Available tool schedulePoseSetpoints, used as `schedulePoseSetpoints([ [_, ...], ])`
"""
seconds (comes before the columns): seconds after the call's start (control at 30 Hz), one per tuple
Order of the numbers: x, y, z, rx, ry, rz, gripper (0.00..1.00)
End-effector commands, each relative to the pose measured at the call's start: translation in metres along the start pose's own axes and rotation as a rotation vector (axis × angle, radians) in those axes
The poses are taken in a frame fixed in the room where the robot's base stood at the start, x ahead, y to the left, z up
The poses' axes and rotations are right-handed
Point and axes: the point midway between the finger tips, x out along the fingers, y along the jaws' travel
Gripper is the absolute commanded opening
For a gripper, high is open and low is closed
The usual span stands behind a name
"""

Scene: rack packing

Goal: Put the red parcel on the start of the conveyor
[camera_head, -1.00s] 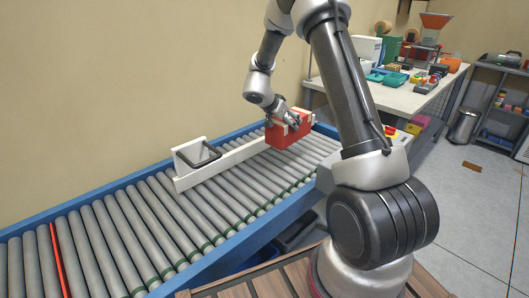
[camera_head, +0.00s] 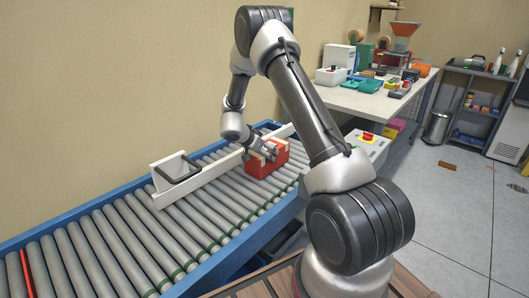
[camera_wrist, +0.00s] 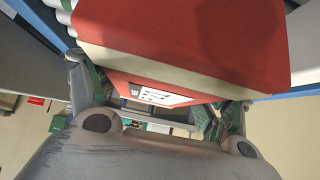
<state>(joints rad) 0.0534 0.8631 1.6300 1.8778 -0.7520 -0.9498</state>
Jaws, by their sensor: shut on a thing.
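The red parcel (camera_head: 264,164) with tan bands is at the far part of the roller conveyor (camera_head: 105,238), beside the white guide rail. My gripper (camera_head: 262,149) is shut on it from above and behind. In the wrist view the red parcel (camera_wrist: 195,35) fills the top of the picture, with a white label on one face, between my gripper's fingers (camera_wrist: 160,100). The parcel's underside appears at or just above the rollers; I cannot tell whether it touches them.
A white guide rail (camera_head: 210,177) with a dark handle runs along the conveyor beside the parcel. A red line (camera_head: 27,274) crosses the near-left rollers. A cluttered white table (camera_head: 365,100) is behind.

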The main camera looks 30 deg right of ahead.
Motion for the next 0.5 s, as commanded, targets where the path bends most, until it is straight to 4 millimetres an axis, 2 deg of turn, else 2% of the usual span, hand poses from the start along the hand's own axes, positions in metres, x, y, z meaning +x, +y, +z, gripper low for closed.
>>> schedulePoseSetpoints([
  [0.13, 0.0017, 0.0, 0.0015, 0.0, 0.0, 0.0, 0.39],
  [0.17, 0.0023, 0.0003, 0.0024, 0.0, -0.001, 0.001, 0.82],
  [0.27, 0.002, 0.0002, 0.0021, 0.0, -0.001, 0.001, 1.0],
  [0.5, 0.0019, 0.0003, 0.0019, 0.0, 0.0, 0.001, 1.0],
])
